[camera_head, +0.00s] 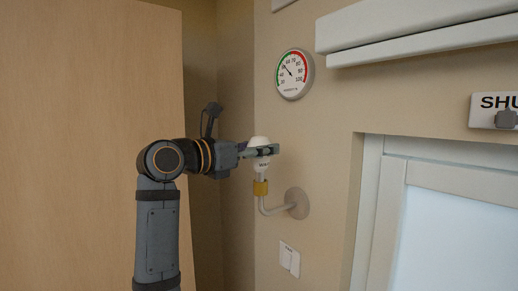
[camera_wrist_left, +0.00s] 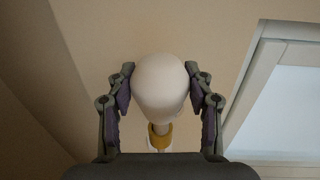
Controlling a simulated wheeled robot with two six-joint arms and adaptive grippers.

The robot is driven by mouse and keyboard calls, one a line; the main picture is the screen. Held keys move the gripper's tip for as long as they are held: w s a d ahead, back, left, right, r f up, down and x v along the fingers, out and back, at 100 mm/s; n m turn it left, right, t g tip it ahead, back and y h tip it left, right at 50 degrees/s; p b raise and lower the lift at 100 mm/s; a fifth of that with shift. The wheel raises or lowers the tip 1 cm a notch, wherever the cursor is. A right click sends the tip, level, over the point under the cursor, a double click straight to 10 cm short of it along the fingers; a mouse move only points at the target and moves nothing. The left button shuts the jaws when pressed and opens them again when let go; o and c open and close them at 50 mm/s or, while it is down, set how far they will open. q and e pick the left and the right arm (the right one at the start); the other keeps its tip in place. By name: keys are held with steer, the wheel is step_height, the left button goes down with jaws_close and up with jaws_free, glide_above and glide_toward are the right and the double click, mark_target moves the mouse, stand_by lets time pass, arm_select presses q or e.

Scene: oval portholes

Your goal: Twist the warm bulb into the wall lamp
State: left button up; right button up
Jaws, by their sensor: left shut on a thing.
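The warm bulb (camera_head: 260,164) is white and upright, with small print on its side. My left gripper (camera_head: 262,151) is shut on it from the left. In the left wrist view, the bulb (camera_wrist_left: 160,88) sits between the two fingers of the left gripper (camera_wrist_left: 160,90). The wall lamp (camera_head: 271,208) is a white curved arm on a round wall plate, with a yellow socket (camera_head: 260,188) at its top. The bulb's lower end is at the socket; how deep it sits I cannot tell. The yellow socket also shows below the bulb in the left wrist view (camera_wrist_left: 160,137). My right gripper is not in view.
A round dial gauge (camera_head: 294,74) hangs on the wall above the lamp. A light switch (camera_head: 289,259) is below it. A framed window (camera_head: 385,190) is at the right, under a white housing (camera_head: 420,34). A wooden panel (camera_head: 85,130) stands at the left.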

arm_select(q)
steer(key=shift+f, duration=0.75)
steer(key=shift+f+b, duration=0.4)
steer(key=shift+f, duration=0.15)
steer(key=shift+f, duration=0.2)
steer(key=shift+c, duration=0.5)
steer(key=shift+r, duration=0.2)
steer(key=shift+r+p, duration=2)
steer(key=shift+p, duration=0.25)
steer(key=shift+f, duration=0.1)
